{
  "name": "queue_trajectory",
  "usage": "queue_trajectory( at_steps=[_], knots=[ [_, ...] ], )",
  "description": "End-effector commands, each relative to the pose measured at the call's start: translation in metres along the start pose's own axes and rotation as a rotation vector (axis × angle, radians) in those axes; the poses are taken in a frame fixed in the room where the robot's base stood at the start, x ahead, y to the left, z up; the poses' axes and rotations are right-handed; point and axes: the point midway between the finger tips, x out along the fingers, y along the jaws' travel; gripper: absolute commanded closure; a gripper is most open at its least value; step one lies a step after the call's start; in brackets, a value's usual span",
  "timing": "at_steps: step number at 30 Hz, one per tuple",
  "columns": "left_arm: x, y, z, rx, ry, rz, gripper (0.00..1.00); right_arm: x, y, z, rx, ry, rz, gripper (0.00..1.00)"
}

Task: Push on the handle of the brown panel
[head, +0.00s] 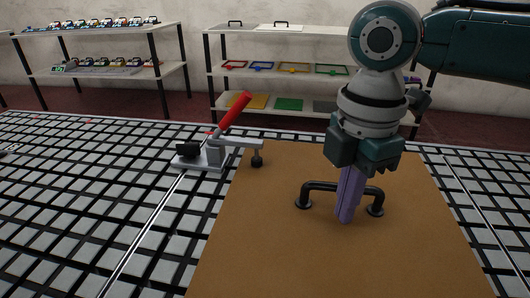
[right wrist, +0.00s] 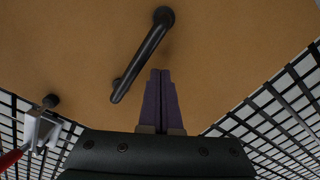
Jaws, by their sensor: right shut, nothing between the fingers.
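The brown panel (head: 320,255) lies flat on the grid table. In the head view the fingers cover part of the handle bar. In the right wrist view the handle (right wrist: 142,58) runs diagonally just beyond and left of the fingertips (right wrist: 160,72), and the brown panel (right wrist: 225,50) fills the background. I cannot tell whether the fingers touch the handle. My left gripper is not in view.
A toggle clamp (head: 215,152) with a red lever stands at the panel's far left corner, its black tip over the panel. Shelves (head: 285,72) with coloured items stand behind the table.

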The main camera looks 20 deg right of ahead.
Motion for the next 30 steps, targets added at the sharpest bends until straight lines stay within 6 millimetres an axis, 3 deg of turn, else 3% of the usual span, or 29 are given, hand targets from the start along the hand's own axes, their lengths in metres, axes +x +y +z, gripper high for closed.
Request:
queue_trajectory(
  at_steps=[30],
  knots=[
    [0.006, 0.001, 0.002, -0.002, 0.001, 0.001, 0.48, 0.0, 0.017, 0.011, 0.003, -0.004, 0.004, 1.0]
  ],
)
